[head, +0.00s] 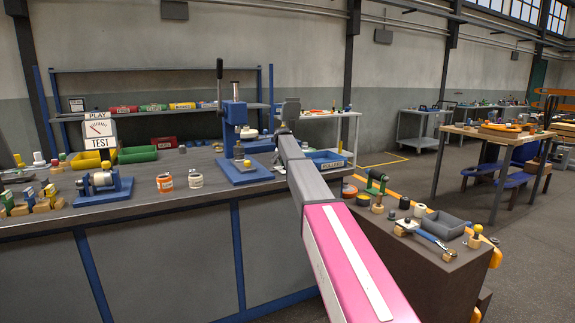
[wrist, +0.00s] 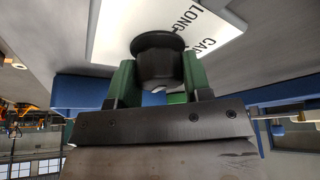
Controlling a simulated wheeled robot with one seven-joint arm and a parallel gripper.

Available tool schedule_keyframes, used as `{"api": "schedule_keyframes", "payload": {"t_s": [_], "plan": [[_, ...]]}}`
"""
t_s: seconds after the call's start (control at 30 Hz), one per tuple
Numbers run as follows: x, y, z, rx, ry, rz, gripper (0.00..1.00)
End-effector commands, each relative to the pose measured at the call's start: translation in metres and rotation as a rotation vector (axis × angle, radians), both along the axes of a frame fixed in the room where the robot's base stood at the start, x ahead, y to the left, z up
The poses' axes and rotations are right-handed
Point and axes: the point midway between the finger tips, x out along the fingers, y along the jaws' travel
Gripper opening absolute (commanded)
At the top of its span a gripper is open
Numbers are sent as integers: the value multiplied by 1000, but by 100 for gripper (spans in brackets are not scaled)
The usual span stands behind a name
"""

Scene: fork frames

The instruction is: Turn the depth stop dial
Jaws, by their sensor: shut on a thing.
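My gripper (wrist: 157,68) has two green fingers on either side of a round black knob (wrist: 157,45) in the wrist view. It is shut on this knob, which looks like the depth stop dial. The fingers and the knob cannot be made out there.
Open floor lies farther right.

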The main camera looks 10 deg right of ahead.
Motion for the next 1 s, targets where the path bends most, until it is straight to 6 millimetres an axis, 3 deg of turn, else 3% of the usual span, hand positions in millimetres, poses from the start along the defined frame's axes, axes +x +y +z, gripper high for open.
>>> {"api": "schedule_keyframes", "payload": {"t_s": [0.3, 0.83, 0.87, 0.9, 0.93, 1.0], "plan": [[0, 0, 0, 0, 1, -118, 21], [0, 0, 0, 1, 0, -143, 21], [0, 0, 0, 1, 0, -143, 48], [0, 0, 0, 1, 1, -142, 61], [0, 0, 0, 1, 1, -142, 70], [0, 0, 0, 1, 1, -142, 70]]}}
